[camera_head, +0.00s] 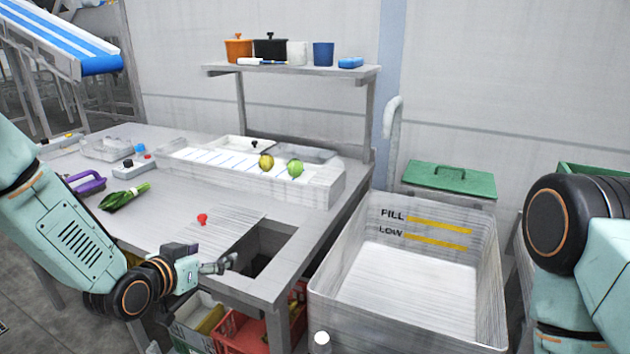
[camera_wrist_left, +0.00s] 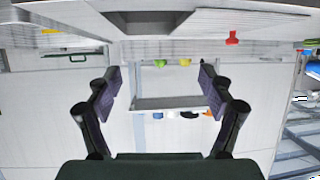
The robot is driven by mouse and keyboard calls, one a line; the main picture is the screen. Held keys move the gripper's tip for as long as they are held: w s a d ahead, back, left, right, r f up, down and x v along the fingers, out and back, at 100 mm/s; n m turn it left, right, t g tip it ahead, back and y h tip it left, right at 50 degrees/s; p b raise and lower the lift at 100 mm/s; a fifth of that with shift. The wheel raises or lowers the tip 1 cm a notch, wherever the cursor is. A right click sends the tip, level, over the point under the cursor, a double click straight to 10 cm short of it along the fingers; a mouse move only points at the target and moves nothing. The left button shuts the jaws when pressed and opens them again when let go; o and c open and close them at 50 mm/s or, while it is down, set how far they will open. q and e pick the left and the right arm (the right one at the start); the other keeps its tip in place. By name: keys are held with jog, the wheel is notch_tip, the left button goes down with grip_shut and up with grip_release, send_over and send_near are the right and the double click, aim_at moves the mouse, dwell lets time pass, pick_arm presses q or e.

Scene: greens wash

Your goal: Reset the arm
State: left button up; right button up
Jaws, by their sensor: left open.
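My left gripper (camera_head: 228,264) is beside the front edge of the steel table (camera_head: 170,232), close to the square opening in its top. In the left wrist view, which looks upside down, its two dark fingers (camera_wrist_left: 152,100) stand wide apart with nothing between them. My right arm shows at the right edge of the head view, but its gripper is out of the picture.
A white bin (camera_head: 335,285) marked FILL and LOW stands right of the table. A red crate (camera_head: 235,335) sits below the opening. Greens (camera_head: 125,196), a red knob (camera_head: 202,219) and two round fruits (camera_head: 295,168) are on the table side. A shelf (camera_head: 300,69) stands behind.

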pick_arm(q)
jog(key=w+d+f+p, duration=0.1)
jog(key=w+d+p, duration=0.1)
jog(key=w, duration=0.7)
jog(key=shift+w+d+f, duration=0.2)
jog(key=shift+w+d, duration=0.1)
jog(key=shift+w, duration=0.05)
jog(key=shift+w+f, duration=0.2)
jog(key=shift+f, duration=0.1)
